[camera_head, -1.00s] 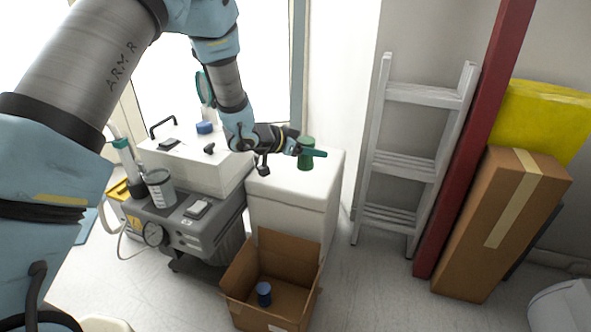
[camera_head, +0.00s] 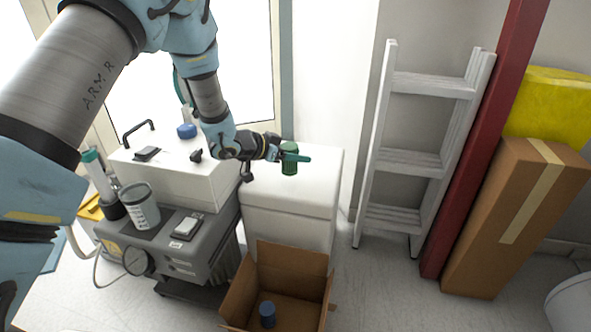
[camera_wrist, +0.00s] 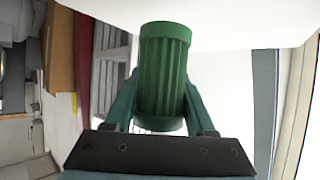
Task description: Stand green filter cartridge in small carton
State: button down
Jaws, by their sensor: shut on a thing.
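The green filter cartridge (camera_head: 289,158) is a ribbed green cylinder, held over the top of the white cabinet. In the wrist view the cartridge (camera_wrist: 163,75) fills the space between the two green fingers. My gripper (camera_head: 291,157) is shut on it, reaching in from the left; its fingers (camera_wrist: 163,100) lie on either side of the cartridge. Whether the cartridge touches the cabinet top cannot be told. The small carton (camera_head: 255,298) is an open brown box on the floor in front of the cabinet, flaps up. A blue cylinder (camera_head: 267,314) stands inside it.
The white cabinet (camera_head: 290,210) stands behind the carton. A white ladder (camera_head: 415,160), red post (camera_head: 480,150) and tall brown box (camera_head: 515,220) are right. Floor between is clear.

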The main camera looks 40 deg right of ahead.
jog(key=shift+f+b, duration=0.55)
jog(key=shift+f, duration=1.4)
jog(key=shift+f, duration=0.1)
jog(key=shift+c, duration=1.1)
grip_release()
